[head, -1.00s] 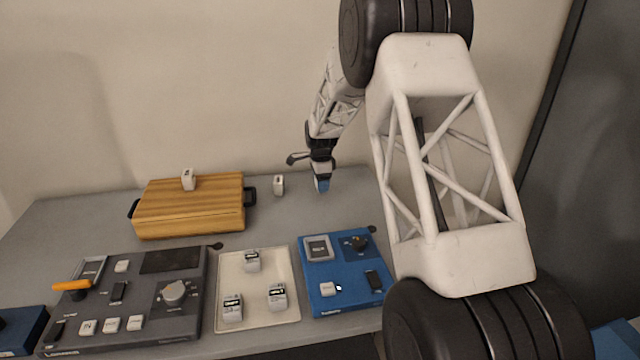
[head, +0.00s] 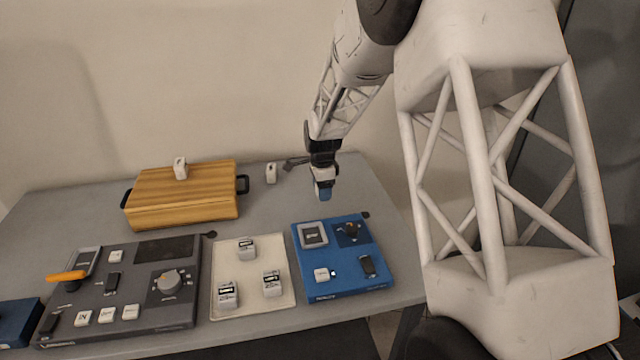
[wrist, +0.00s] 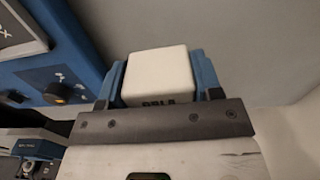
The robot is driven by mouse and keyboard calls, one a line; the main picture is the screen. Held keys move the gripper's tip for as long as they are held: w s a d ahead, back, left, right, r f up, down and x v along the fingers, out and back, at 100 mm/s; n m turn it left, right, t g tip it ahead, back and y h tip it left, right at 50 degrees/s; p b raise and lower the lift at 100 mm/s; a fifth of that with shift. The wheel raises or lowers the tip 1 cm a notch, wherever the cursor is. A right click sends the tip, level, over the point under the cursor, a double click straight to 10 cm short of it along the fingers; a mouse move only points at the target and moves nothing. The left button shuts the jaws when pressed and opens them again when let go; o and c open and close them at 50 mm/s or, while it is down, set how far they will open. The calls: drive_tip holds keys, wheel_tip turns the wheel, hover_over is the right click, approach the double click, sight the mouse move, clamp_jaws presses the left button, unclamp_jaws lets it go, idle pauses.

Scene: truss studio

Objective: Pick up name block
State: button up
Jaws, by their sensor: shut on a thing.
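My gripper (head: 323,191) is shut on a white name block (wrist: 160,76), held between its blue fingers in the wrist view. Dark lettering shows on the block's near edge, partly cut off by the gripper's dark plate, and I cannot read it surely. In the head view my gripper is in the air above the table, behind the blue device, and the held block cannot be made out there. Three other white name blocks with dark labels, one at the back (head: 247,249) and two in front, rest on the cream tray (head: 222,262).
The blue device (head: 342,283) stands right of the tray, the grey console (head: 140,322) left of it. A wooden box (head: 165,205) with a white block (head: 180,168) on top is at the back left. Another white block (head: 271,173) stands beside it.

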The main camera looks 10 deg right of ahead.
drive_tip(key=shift+s+r, duration=0.1)
drive_tip(key=shift+s, duration=0.4)
drive_tip(key=shift+a, duration=0.1)
idle(0.6)
drive_tip(key=shift+a+r+n, duration=0.15)
drive_tip(key=shift+a+n, duration=0.15)
drive_tip(key=shift+a, duration=0.25)
drive_tip(key=s+a+r+n, duration=0.2)
drive_tip(key=a+n, duration=0.3)
drive_tip(key=a, duration=0.6)
drive_tip(key=s+a+r+n, duration=0.2)
drive_tip(key=a+r+n, duration=0.2)
drive_tip(key=a, duration=0.7)
drive_tip(key=s+a+r+n, duration=0.2)
drive_tip(key=a+r+n, duration=0.1)
drive_tip(key=a+n, duration=0.5)
drive_tip(key=a, duration=0.3)
hover_over(184, 188)
drive_tip(key=shift+w+f, duration=0.1)
drive_tip(key=shift+f, duration=0.65)
drive_tip(key=shift+f, duration=1.75)
